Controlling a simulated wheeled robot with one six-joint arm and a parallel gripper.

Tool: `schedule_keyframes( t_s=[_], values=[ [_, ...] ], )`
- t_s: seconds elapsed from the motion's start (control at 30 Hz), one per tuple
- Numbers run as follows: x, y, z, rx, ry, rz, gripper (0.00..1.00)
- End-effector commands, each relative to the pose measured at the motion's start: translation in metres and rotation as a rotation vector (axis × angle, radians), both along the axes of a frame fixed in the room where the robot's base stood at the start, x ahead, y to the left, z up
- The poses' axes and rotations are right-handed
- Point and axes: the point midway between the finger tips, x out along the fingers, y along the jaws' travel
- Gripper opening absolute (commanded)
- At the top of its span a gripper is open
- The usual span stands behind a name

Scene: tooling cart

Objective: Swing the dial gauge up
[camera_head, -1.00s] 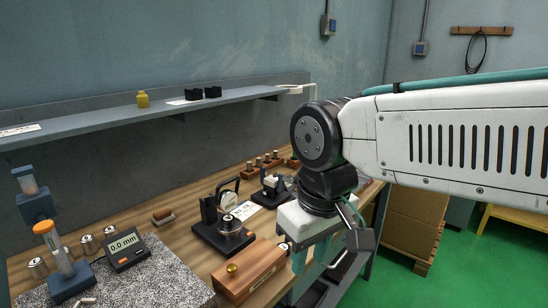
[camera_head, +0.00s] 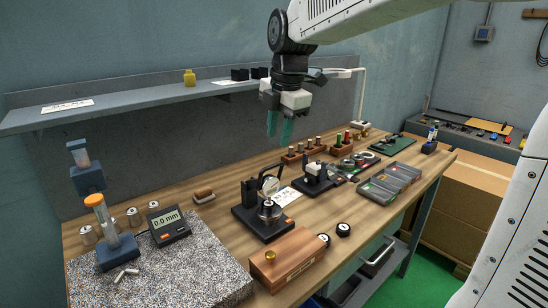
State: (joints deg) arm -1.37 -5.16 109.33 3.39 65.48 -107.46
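A bench fixture with a black base (camera_head: 248,222) stands mid-bench. It has a black post at its left, a round pale dial gauge (camera_head: 270,187) on a dark arm, and a metal ring-shaped part (camera_head: 269,211) below the dial. The dial face is small and its exact tilt is hard to tell. My gripper (camera_head: 279,136) hangs above and behind the fixture in the picture, its two teal fingers pointing down and apart, with nothing between them. It is clear of the fixture.
A second black fixture (camera_head: 318,172) stands just right of the first. A wooden box (camera_head: 287,262) with a brass knob is in front. A granite plate (camera_head: 205,275) with a digital readout (camera_head: 168,225) is at left. A shelf (camera_head: 130,107) runs along the wall.

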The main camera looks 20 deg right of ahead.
Motion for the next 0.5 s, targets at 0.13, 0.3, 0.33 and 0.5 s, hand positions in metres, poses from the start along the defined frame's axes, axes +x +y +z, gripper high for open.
schedule_keyframes(
  t_s=[0.13, 0.3, 0.33, 0.5],
  values=[
    [0.004, 0.002, -0.018, -0.002, 0.002, 0.011, 0.32],
    [0.008, 0.004, -0.046, -0.001, 0.003, 0.01, 0.32],
    [0.009, 0.005, -0.051, -0.001, 0.002, 0.01, 0.32],
    [0.012, 0.006, -0.068, -0.001, 0.001, 0.009, 0.32]
  ],
)
